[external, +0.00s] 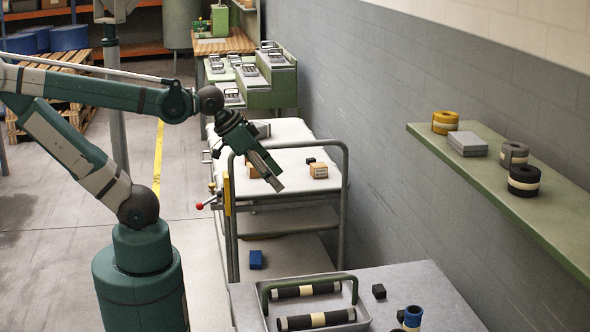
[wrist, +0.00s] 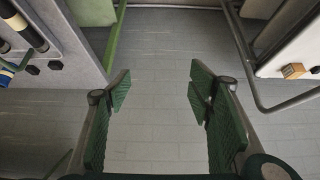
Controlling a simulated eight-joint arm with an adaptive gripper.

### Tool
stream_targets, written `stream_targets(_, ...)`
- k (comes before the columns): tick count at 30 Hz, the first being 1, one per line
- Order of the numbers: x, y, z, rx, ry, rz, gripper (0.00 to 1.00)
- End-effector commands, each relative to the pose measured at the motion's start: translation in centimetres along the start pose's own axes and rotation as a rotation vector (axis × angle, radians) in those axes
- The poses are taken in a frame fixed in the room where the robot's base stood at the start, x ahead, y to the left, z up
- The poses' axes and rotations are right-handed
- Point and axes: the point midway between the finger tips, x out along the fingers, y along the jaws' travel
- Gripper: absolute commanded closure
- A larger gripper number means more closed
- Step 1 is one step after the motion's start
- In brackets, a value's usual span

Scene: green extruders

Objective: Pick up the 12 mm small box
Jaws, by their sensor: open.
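No box carries a readable size, so I cannot tell which is the 12 mm one. A tan box (external: 319,170) and a small black box (external: 310,160) sit on the cart top; the tan box also shows at the right of the wrist view (wrist: 293,71). Another tan box (external: 252,171) is partly hidden behind my arm. Small black boxes (external: 379,291) (wrist: 55,65) lie on the grey table.
The cart's metal rail (external: 345,190) rises near my gripper. A tray (external: 362,312) with black rolls stands on the grey table (external: 440,290). A green wall shelf (external: 480,165) holds rolls and a grey box (external: 467,143). Bare tiled surface shows between my fingers in the wrist view.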

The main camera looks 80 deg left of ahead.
Motion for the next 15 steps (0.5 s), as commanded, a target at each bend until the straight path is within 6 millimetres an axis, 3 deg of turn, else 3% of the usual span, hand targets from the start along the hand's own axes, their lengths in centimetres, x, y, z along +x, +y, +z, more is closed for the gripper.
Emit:
stream_targets(11,-3.4,0.0,-2.4,0.000,0.000,0.000,0.48)
stream_targets(15,-3.4,-0.9,-3.3,-0.033,-0.012,-0.013,0.48)
